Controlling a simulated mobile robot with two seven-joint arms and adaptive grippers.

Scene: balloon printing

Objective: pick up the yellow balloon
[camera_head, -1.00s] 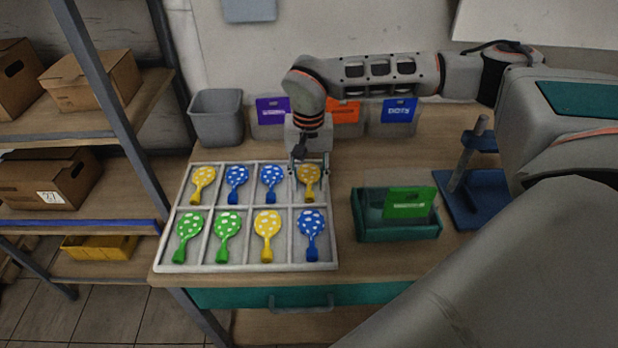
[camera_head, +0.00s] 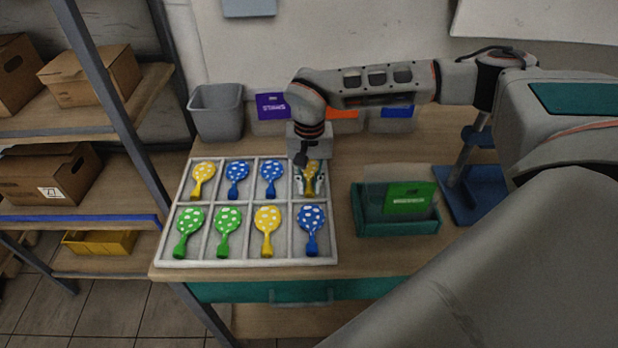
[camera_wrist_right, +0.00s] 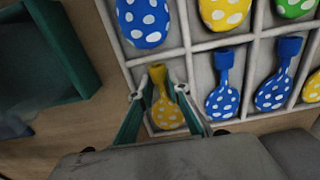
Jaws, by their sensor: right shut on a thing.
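A yellow balloon with white dots (camera_head: 310,178) lies in the top right compartment of the white divided tray (camera_head: 245,264). My right gripper (camera_head: 311,183) reaches down over it from above, with its fingers in the compartment. In the right wrist view the gripper (camera_wrist_right: 163,90) has a finger on each side of the yellow balloon's neck (camera_wrist_right: 166,110) and is shut on it. The gripper hides part of the balloon in the head view. Two other yellow balloons lie in the tray, at top left (camera_head: 203,174) and in the bottom row (camera_head: 267,222). My left gripper is not in view.
Blue (camera_head: 237,174) and green (camera_head: 189,224) balloons fill the other compartments. A teal box with a green card (camera_head: 397,229) stands right of the tray. A grey bin (camera_head: 217,112) and labelled bins stand behind, and a blue stand (camera_head: 472,194) is at right.

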